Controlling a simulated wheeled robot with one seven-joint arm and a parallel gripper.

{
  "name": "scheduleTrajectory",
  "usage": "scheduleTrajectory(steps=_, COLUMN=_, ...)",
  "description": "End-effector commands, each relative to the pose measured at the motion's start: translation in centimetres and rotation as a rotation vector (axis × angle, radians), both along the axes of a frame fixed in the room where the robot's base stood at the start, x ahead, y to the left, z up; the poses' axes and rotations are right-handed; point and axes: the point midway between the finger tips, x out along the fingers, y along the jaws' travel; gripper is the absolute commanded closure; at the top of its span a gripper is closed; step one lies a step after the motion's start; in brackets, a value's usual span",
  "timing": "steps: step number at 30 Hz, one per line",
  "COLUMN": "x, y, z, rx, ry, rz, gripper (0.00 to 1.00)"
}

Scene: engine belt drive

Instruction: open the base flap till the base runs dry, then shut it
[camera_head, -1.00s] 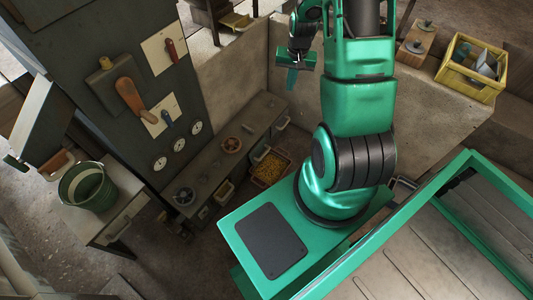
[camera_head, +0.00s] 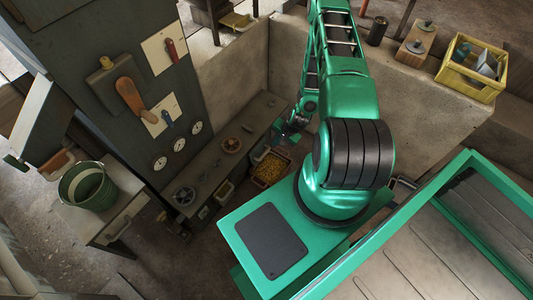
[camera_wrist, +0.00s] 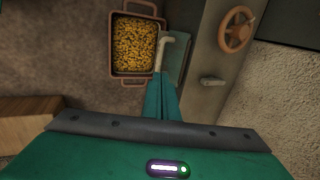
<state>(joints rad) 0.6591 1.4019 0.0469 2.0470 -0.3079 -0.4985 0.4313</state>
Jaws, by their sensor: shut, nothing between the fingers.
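In the head view my gripper (camera_head: 287,134) is low beside the base's far end and partly hidden by my arm. A reddish-brown crate (camera_wrist: 113,45) of yellow grains stands on the floor beside the flap.
A brown handwheel (camera_wrist: 237,29) and another grey handle (camera_wrist: 211,81) are on the base. A dark panel (camera_head: 80,50) with levers and dials rises at left. A green bucket (camera_head: 88,187) stands on a bench. A yellow crate (camera_head: 470,85) sits on the right ledge.

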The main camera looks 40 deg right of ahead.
Motion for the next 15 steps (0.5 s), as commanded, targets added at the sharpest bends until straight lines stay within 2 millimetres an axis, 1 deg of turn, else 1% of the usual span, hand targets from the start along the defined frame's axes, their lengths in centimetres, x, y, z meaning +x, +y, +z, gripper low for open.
scheduleTrajectory(steps=3, x=-0.1, y=0.3, z=-0.9, rx=0.006, ry=-0.004, rz=-0.013, gripper=1.0)
scheduleTrajectory(steps=8, x=0.4, y=0.6, z=-2.4, rx=0.006, ry=-0.003, rz=-0.013, gripper=1.0)
scheduleTrajectory(steps=15, x=1.9, y=1.1, z=-6.5, rx=0.006, ry=-0.003, rz=-0.012, gripper=1.0)
